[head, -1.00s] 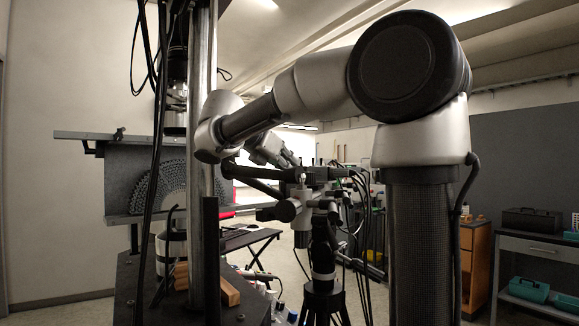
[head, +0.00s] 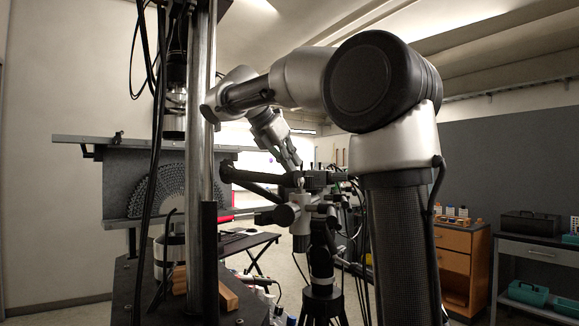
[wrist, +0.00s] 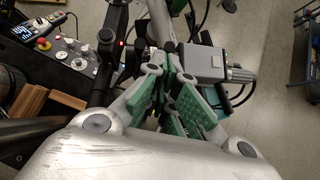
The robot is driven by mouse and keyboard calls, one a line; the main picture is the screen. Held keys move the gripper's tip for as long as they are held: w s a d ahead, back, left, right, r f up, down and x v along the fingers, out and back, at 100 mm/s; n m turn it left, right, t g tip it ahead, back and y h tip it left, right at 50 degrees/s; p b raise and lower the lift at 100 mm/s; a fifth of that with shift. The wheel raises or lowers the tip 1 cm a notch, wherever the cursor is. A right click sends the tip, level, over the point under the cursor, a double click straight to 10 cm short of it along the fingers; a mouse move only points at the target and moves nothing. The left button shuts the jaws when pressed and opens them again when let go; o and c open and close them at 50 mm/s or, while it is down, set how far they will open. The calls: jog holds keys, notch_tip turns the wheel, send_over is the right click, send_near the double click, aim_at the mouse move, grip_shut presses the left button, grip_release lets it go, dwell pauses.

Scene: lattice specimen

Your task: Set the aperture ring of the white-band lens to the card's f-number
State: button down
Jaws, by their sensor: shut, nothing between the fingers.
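My gripper (head: 291,160) hangs above the tripod-mounted equipment in the head view. In the wrist view my gripper (wrist: 170,85) has its green-padded fingers drawn together, with nothing held between them. The camera rig on the tripod (head: 302,212) stands just below my gripper, with dark arms and grey cylindrical parts. I cannot make out the white-band lens, its aperture ring or the card's f-number in either view. My fingers hide part of what lies beneath them in the wrist view.
A tall test frame with a steel column (head: 200,150) stands close at left. A control panel (wrist: 60,50) with knobs and a red button is at the upper left of the wrist view. A grey boxed device (wrist: 203,64) sits beside the fingers. Open floor (wrist: 268,75) lies to the right.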

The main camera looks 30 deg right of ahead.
jog(key=shift+w+d+r, duration=0.2)
jog(key=shift+d+r, duration=0.15)
jog(key=shift+d, duration=0.05)
dwell(0.4)
jog(key=shift+r, duration=0.2)
